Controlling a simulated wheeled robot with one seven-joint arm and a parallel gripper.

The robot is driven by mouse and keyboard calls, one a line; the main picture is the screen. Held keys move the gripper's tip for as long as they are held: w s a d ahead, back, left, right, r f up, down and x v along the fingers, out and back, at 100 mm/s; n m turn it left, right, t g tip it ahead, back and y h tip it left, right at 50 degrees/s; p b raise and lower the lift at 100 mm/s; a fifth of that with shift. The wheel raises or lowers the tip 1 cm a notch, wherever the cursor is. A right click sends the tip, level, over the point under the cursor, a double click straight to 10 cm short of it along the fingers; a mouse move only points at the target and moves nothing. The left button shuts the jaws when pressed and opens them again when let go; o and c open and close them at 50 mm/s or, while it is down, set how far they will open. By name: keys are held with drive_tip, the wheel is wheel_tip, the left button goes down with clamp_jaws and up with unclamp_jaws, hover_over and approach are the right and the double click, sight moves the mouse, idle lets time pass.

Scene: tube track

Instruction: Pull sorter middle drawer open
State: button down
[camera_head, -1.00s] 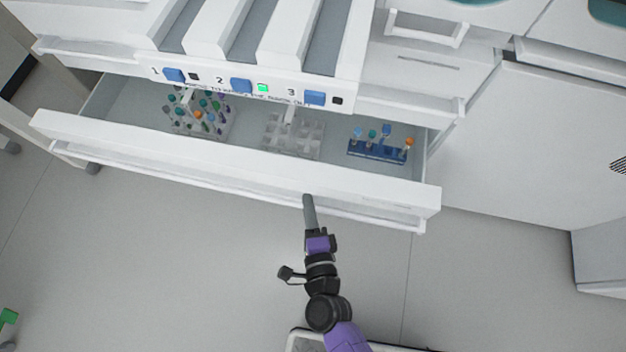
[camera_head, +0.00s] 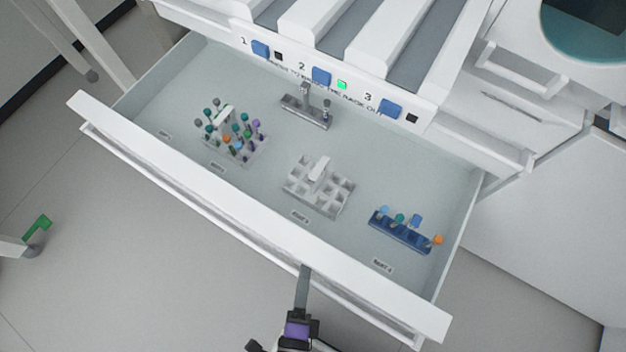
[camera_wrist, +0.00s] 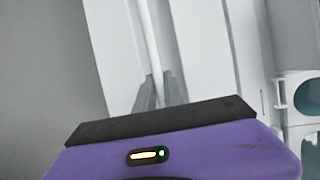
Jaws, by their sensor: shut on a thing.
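The sorter's middle drawer (camera_head: 262,222) is pulled well out, and its inside shows in the head view. It holds a rack of coloured-cap tubes (camera_head: 232,137), an empty-looking grey rack (camera_head: 318,187), a blue rack with a few tubes (camera_head: 400,231) and a small grey stand (camera_head: 306,110). My gripper (camera_head: 305,272) is at the drawer's front, shut on the long handle bar (camera_head: 231,236). In the wrist view my gripper's fingers (camera_wrist: 160,92) close around the white bar (camera_wrist: 150,45). The exact finger contact is hidden in the head view.
Above the drawer are blue buttons numbered 1 to 3, with a green light (camera_head: 341,85) beside button 2. A white cabinet (camera_head: 560,215) stands at the right. A table leg with a green piece (camera_head: 38,229) is at the left. Open floor lies in front.

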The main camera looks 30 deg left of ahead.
drive_tip(key=shift+s, duration=1.15)
drive_tip(key=c, duration=1.7)
unclamp_jaws()
drive_tip(key=p+v, duration=0.1)
drive_tip(key=v, duration=0.6)
drive_tip(key=shift+s+d, duration=0.1)
drive_tip(key=shift+s, duration=0.3)
